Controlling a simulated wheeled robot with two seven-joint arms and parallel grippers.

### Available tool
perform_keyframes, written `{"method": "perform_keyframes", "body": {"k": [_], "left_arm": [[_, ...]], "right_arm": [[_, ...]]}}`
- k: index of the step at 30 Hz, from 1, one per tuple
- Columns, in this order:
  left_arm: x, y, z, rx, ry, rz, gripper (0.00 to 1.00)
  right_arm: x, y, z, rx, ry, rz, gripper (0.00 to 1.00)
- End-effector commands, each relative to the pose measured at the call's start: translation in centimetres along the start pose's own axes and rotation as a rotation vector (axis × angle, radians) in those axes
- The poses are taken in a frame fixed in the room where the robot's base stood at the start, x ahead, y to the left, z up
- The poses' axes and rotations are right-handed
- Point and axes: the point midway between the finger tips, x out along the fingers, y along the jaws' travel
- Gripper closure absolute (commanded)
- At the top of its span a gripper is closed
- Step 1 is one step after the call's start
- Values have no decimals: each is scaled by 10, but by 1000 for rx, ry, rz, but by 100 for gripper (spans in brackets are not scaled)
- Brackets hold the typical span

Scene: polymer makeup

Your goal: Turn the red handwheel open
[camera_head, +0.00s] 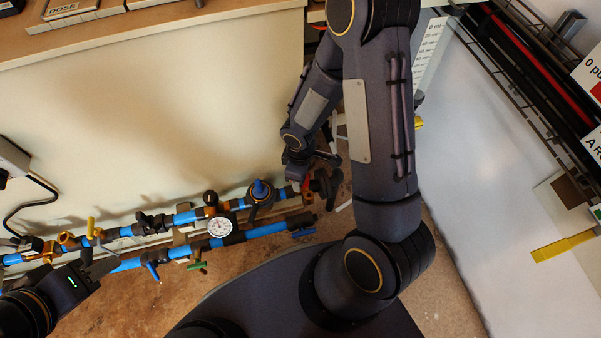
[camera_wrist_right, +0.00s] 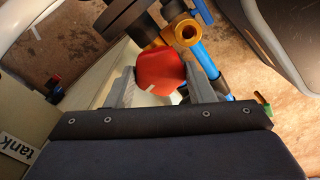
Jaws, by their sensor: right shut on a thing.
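The red handwheel (camera_wrist_right: 158,70) shows in the right wrist view between the two grey fingers of my right gripper (camera_wrist_right: 160,86), which is shut on it. In the head view only a small red part of the handwheel (camera_head: 306,184) shows at the right end of the blue piping, and my right gripper (camera_head: 316,167) is partly hidden around it. My left gripper (camera_head: 98,265) is at the lower left of the head view, close to the lower blue pipe. Its fingertips are dark against the pipes, and their gap is unclear.
Blue pipes (camera_head: 128,264) with several coloured valve handles and a round pressure gauge (camera_head: 220,227) run along the base of a cream panel (camera_head: 160,120). A wire rack (camera_head: 530,75) stands at the right. A brass fitting (camera_wrist_right: 187,33) sits close beside the handwheel.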

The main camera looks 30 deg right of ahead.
Motion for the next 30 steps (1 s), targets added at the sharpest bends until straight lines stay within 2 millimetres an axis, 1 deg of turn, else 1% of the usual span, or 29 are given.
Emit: {"method": "perform_keyframes", "body": {"k": [18, 24, 30], "left_arm": [[-13, 6, -6, 0, 0, 0, 64], [-16, 7, -8, 0, 0, 0, 64], [-18, 8, -9, 0, 0, 0, 64]], "right_arm": [[-1, 0, 0, -568, 1, 0, 74], [-1, 0, 0, -703, 1, 1, 74], [-1, 0, 0, -794, 1, 1, 74]]}}
